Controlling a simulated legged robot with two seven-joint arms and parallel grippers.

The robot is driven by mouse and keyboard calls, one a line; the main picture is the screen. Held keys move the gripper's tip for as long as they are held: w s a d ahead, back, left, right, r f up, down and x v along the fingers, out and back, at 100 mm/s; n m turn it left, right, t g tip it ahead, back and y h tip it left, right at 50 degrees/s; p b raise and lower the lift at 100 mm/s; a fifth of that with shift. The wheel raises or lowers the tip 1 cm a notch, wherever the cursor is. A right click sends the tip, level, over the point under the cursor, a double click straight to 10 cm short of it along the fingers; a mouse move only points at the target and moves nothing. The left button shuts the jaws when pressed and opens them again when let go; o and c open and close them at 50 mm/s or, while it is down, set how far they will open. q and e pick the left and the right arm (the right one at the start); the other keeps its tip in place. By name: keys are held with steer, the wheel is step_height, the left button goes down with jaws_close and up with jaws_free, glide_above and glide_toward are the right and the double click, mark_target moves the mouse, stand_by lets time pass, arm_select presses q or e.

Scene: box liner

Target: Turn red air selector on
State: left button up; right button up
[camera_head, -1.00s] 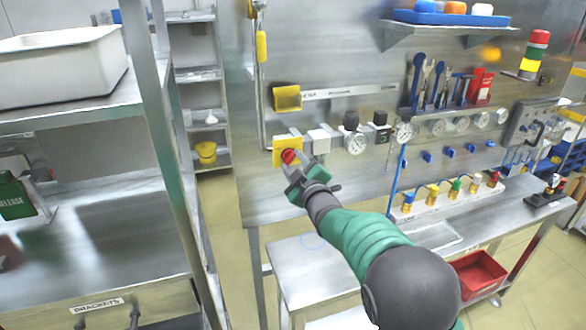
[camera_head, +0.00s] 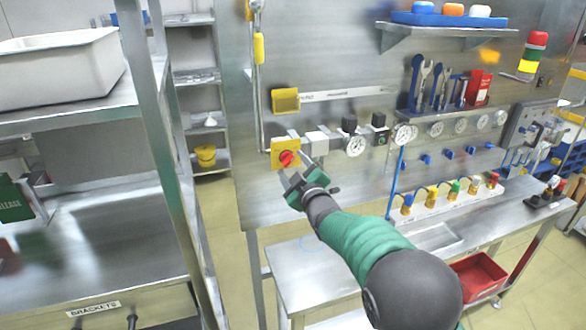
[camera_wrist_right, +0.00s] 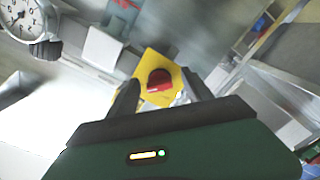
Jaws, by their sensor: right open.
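The red air selector (camera_head: 287,158) is a red knob on a yellow plate (camera_head: 278,148) on the metal wall panel. It also shows in the right wrist view (camera_wrist_right: 159,81), ahead of and between my fingers. My right gripper (camera_head: 291,172) is open and just in front of and below the knob, its two dark fingers (camera_wrist_right: 160,95) spread to either side. In the wrist view the fingers appear apart from the knob; whether either one touches it I cannot tell. My left gripper is not in view.
A pressure gauge (camera_head: 355,146) and grey blocks sit right of the selector. A shelf with a white bin (camera_head: 62,68) stands at left. A metal bench (camera_head: 300,275) and a red bin (camera_head: 478,277) are below. The panel under the selector is clear.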

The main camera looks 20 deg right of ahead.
steer(key=shift+s, duration=0.1)
steer(key=s+b, duration=0.4)
steer(key=s, duration=1.2)
steer(key=shift+s+d, duration=0.25)
steer(key=shift+d, duration=0.05)
steer(key=shift+f, duration=0.1)
steer(key=s+a+f+m+g, duration=0.1)
steer(key=s+f+m+g, duration=0.35)
steer(key=f, duration=0.75)
steer(key=s+a+f+m+g, duration=0.1)
steer(key=s+f+m+g, duration=0.1)
steer(key=s+f+g, duration=0.75)
steer(key=s+a+f+m+g, duration=0.1)
steer(key=s+f+m, duration=0.1)
steer(key=s+f, duration=0.6)
steer(key=shift+s+f+m+h, duration=0.3)
steer(key=shift+s+f+m, duration=0.1)
steer(key=shift+s, duration=0.2)
